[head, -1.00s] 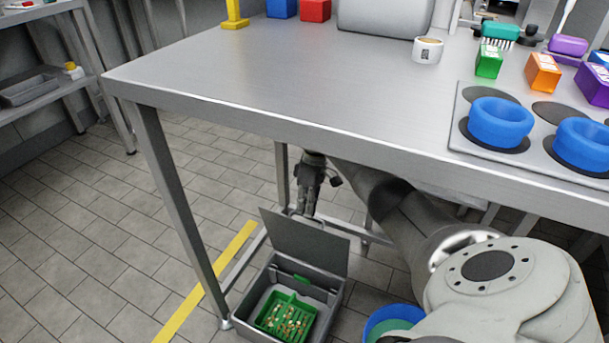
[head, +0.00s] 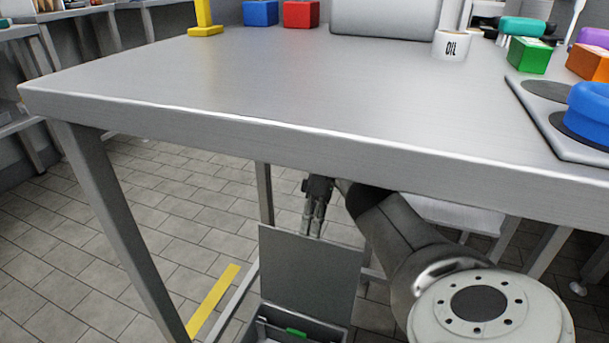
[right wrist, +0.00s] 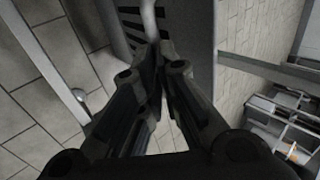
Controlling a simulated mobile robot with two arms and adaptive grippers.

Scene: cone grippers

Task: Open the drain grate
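The drain grate (head: 308,270) is a flat grey panel standing steeply up at the back of a grey drain box (head: 268,330) under the table's edge. In the head view the box is cut off by the lower edge, with a bit of green inside. My right gripper (head: 311,234) is behind the grate's top edge, its tips partly hidden. In the right wrist view its fingers (right wrist: 160,52) are drawn together at a pale bar (right wrist: 148,18) by the slotted face of the grate (right wrist: 130,22); the contact is hard to see. My left gripper is out of view.
The steel table (head: 270,85) overhangs the drain, and its leg (head: 115,220) stands left of it. A yellow floor stripe (head: 212,300) runs nearby. Open tiled floor lies to the left.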

